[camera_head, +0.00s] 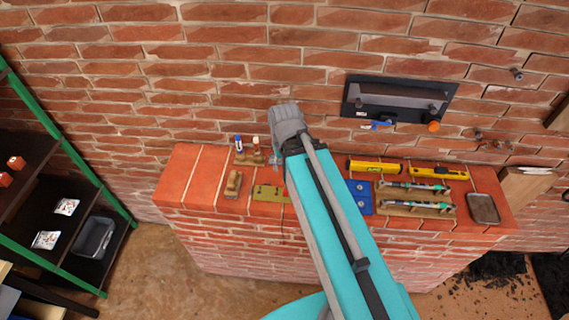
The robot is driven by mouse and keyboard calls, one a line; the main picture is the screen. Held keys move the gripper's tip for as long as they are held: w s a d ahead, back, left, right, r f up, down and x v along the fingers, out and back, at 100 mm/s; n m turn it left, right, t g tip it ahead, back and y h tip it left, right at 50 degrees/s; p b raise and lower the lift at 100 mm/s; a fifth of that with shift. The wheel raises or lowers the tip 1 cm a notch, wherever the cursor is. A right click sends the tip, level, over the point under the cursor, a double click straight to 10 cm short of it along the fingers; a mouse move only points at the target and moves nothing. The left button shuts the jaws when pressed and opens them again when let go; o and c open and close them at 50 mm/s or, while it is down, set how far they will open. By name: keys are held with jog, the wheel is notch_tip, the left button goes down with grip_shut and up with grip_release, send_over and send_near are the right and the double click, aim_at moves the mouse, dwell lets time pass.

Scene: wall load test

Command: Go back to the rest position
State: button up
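My arm, turquoise and grey, reaches from the bottom of the picture over the brick ledge (215,175) toward the brick wall. Its grey wrist end is in front of the wall. A small grey part at my gripper (276,158) shows just below and left of the wrist, low over the back of the ledge. The fingers are mostly hidden by the wrist and arm, so I cannot see whether they are open or hold anything.
On the ledge, left of my arm, are a wooden-handled tool (233,184), a brass-coloured plate (268,192) and two small markers. To the right are a blue plate (360,196), yellow levels (376,166), a wooden tool rack (410,209) and a grey tray (484,209). A dark panel (372,88) hangs above. Green-framed shelves (100,184) stand left.

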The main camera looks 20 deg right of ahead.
dwell(0.3)
notch_tip(320, 180, down, 10)
jog(key=b, duration=1)
jog(key=shift+f, duration=0.15)
dwell(0.7)
